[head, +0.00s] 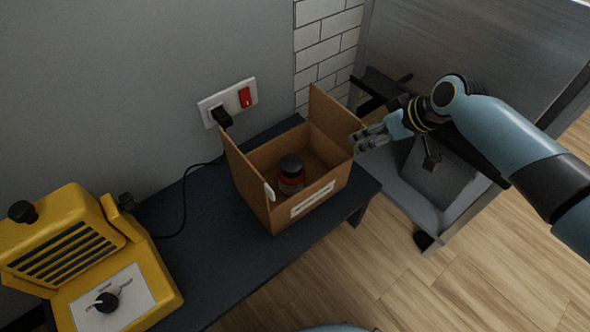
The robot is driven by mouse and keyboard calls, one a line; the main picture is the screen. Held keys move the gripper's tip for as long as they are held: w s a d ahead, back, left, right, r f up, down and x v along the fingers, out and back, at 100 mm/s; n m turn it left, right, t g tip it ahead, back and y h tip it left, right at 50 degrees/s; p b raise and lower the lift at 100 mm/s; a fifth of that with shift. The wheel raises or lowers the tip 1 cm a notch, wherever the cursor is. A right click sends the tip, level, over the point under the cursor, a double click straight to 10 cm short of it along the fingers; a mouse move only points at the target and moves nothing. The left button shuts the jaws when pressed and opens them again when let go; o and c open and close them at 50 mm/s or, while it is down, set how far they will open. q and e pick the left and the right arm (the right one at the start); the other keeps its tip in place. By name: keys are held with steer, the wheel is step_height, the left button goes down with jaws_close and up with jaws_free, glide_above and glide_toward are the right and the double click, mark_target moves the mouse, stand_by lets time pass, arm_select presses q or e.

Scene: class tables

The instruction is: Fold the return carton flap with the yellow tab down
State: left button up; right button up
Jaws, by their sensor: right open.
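The brown return carton (280,212) stands open on the dark table, with a dark-capped jar (291,175) inside. Its right flap (331,117) stands raised, and a small yellow spot, probably the yellow tab (363,127), shows at that flap's outer edge. The left flap (240,158) is also raised and has a white tab (269,192). My right gripper (360,142) is open just right of the right flap, with its fingertips close to the flap's edge; I cannot tell whether they touch. My left gripper is out of view.
A yellow machine (95,255) with a knob stands at the left of the dark table (225,255). A black cable (184,200) runs to a wall socket (228,101) behind the carton. A grey metal unit (440,195) stands right of the table. The table in front is clear.

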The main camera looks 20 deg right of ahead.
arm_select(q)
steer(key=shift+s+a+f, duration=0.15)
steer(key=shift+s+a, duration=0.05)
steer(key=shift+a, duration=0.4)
arm_select(e)
steer(key=shift+f, duration=0.3)
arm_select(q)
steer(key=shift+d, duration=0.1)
arm_select(e)
steer(key=shift+f, duration=0.1)
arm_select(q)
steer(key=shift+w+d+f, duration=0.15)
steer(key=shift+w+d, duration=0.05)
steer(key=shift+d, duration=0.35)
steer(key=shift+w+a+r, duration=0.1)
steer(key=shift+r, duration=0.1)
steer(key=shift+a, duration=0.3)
